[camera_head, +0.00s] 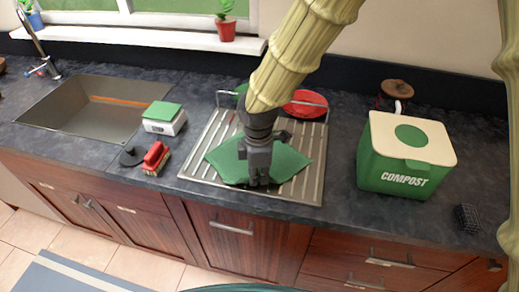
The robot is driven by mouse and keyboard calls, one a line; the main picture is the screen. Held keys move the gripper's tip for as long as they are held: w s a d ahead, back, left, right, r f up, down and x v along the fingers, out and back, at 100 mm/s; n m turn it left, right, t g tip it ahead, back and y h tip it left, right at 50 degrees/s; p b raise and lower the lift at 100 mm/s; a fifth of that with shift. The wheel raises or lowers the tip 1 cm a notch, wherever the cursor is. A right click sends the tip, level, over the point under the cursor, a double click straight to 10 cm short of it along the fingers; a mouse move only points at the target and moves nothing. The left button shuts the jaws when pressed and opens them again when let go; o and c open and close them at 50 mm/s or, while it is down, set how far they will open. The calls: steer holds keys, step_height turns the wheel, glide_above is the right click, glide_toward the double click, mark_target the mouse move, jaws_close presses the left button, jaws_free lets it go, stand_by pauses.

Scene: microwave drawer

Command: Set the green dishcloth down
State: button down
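The green dishcloth (286,163) is spread in an uneven shape over the ribbed metal drainer (308,190) on the counter. My gripper (259,181) points down over the middle of the cloth and covers part of it. The dark fingertips are at the cloth's near edge. I cannot tell whether the fingers pinch the cloth, or whether all of the cloth rests on the ribs.
A red dish (305,104) stands at the drainer's back. A green compost bin (402,165) is at the right. A red brush (156,158), a white box with a green top (164,118) and a sink (95,107) are at the left.

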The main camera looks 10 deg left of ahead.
steer(key=c, duration=1.2)
jaws_free()
steer(key=shift+c, duration=0.2)
steer(key=shift+r, duration=0.1)
steer(key=shift+s+r+p, duration=0.15)
steer(key=shift+r+p, duration=0.35)
steer(key=shift+p, duration=0.1)
steer(key=shift+s+r+p, duration=0.15)
steer(key=shift+r+p, duration=0.35)
steer(key=shift+p, duration=0.05)
steer(key=shift+s+d+r+p, duration=0.1)
steer(key=shift+s+r+p, duration=0.25)
steer(key=shift+r+p, duration=0.2)
step_height(320, 180, up, 7)
steer(key=s+p, duration=0.3)
steer(key=p, duration=0.2)
steer(key=shift+d+p, duration=0.2)
steer(key=shift+p, duration=0.2)
steer(key=shift+w+d+f, duration=0.1)
steer(key=shift+f, duration=0.1)
